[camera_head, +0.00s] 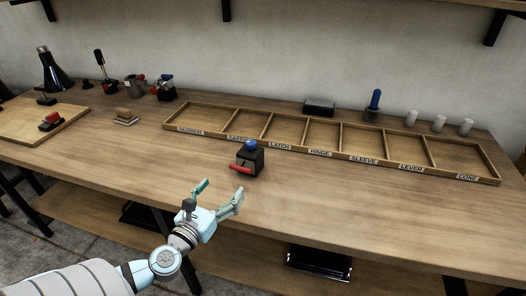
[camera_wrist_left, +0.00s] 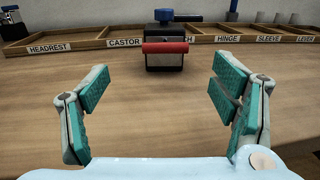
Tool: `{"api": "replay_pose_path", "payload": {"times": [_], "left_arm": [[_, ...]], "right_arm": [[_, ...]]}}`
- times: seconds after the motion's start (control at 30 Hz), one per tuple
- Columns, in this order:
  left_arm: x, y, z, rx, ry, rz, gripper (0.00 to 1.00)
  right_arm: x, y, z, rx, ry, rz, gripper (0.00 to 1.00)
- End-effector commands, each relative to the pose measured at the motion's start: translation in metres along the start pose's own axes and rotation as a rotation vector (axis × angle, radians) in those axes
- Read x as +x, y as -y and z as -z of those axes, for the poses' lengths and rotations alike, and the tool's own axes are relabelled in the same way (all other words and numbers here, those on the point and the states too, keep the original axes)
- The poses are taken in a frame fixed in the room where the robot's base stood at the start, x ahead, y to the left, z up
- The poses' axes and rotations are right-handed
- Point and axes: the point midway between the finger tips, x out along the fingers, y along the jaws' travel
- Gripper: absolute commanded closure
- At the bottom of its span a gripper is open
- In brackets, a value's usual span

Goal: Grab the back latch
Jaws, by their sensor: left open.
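A small dark block with a blue knob on top and a red bar on its front, which looks like the back latch (camera_head: 251,160), stands upright on the workbench in front of the divided tray. In the left wrist view the same latch (camera_wrist_left: 164,45) is centred ahead, beyond the fingertips. My left gripper (camera_head: 218,193) is open and empty, a short way in front of the latch and not touching it. Its two teal-padded fingers (camera_wrist_left: 160,88) stand wide apart in the left wrist view. My right gripper is not in view.
A wooden tray (camera_head: 340,153) with labelled compartments lies behind the latch. White cylinders (camera_head: 439,123) stand at the back right. The bench front is clear.

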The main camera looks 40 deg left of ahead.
Motion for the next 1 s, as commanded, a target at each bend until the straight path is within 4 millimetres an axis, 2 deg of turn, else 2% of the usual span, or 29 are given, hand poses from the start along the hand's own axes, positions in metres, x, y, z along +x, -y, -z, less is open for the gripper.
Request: {"api": "replay_pose_path", "payload": {"times": [0.13, 0.3, 0.4, 0.63, 0.83, 1.0], "left_arm": [[0.015, 0.000, 0.000, -0.001, 0.002, -0.002, 0.20], [0.060, 0.003, -0.002, -0.005, 0.003, 0.003, 0.20], [0.080, 0.004, -0.001, -0.004, 0.002, 0.005, 0.20], [0.105, 0.006, -0.001, -0.005, 0.000, 0.003, 0.20], [0.141, 0.010, 0.001, -0.004, 0.000, 0.003, 0.20], [0.146, 0.010, 0.002, -0.001, -0.001, 0.004, 0.20]], "right_arm": [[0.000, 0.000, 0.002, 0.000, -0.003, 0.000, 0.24], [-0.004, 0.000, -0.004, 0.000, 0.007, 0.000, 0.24], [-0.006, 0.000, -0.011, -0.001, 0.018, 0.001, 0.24], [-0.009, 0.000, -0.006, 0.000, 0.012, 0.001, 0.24], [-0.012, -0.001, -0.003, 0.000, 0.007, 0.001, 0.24], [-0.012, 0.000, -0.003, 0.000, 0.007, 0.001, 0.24]]}}
